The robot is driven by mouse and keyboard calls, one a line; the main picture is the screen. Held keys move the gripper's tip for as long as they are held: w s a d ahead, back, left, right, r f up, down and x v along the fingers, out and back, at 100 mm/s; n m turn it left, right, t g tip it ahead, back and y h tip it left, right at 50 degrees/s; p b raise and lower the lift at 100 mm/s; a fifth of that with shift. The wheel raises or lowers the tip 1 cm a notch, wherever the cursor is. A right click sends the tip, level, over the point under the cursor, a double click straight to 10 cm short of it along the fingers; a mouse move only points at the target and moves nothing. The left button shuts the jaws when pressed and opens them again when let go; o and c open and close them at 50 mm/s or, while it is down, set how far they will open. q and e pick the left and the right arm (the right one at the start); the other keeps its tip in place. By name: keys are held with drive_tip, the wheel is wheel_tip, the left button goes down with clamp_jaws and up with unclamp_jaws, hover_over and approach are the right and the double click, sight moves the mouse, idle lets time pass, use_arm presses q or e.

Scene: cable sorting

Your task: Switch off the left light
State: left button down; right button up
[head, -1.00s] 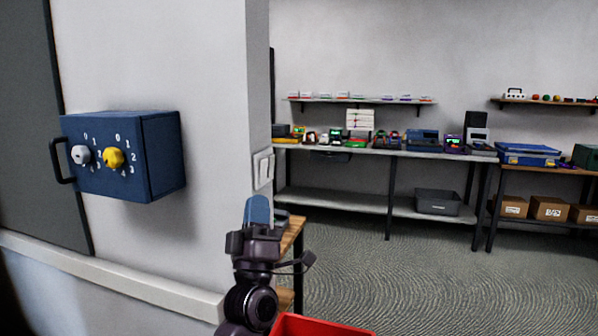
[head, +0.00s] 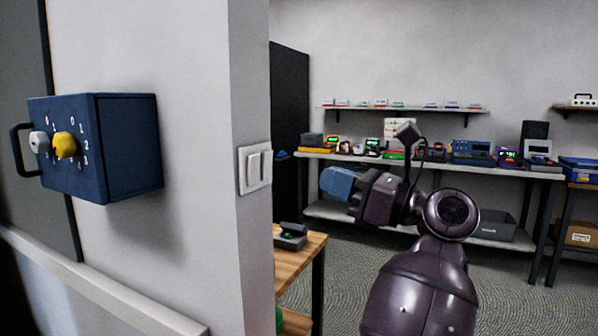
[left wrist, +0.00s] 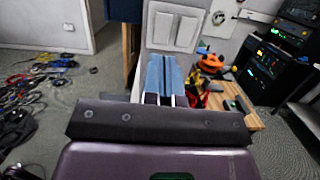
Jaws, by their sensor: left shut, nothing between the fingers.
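A white light switch plate (head: 241,172) with two rockers side by side is on the narrow wall face near the corner. The left rocker (head: 253,171) and the right rocker (head: 266,165) both show. In the left wrist view the plate (left wrist: 175,8) is straight ahead, with its left rocker (left wrist: 162,29) and right rocker (left wrist: 187,32). My left gripper (head: 326,181) has blue fingers, is shut and empty, and points left toward the plate, apart from it. In the left wrist view its fingertips (left wrist: 163,58) appear just below the plate. My right gripper is not in view.
A blue box (head: 128,145) with white and yellow knobs sticks out from the wall at left. A wooden table (head: 310,248) holding a dark device stands below the switch. A workbench (head: 420,155) with electronics is behind. Cables (left wrist: 40,85) lie on the floor.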

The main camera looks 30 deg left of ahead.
sight(256, 162)
use_arm(q)
drive_tip(key=shift+w+d+f+n+h, duration=0.3)
drive_tip(key=shift+w+d+h, duration=0.2)
drive_tip(key=shift+d, duration=0.1)
drive_tip(key=shift+s, duration=0.1)
drive_tip(key=shift+a, duration=0.1)
drive_tip(key=a, duration=0.4)
drive_tip(key=a+r+p, duration=0.1)
drive_tip(key=a, duration=0.8)
drive_tip(key=shift+s+a+r+p, duration=0.25)
drive_tip(key=shift+a+r+p, duration=0.1)
drive_tip(key=shift+a+r, duration=0.05)
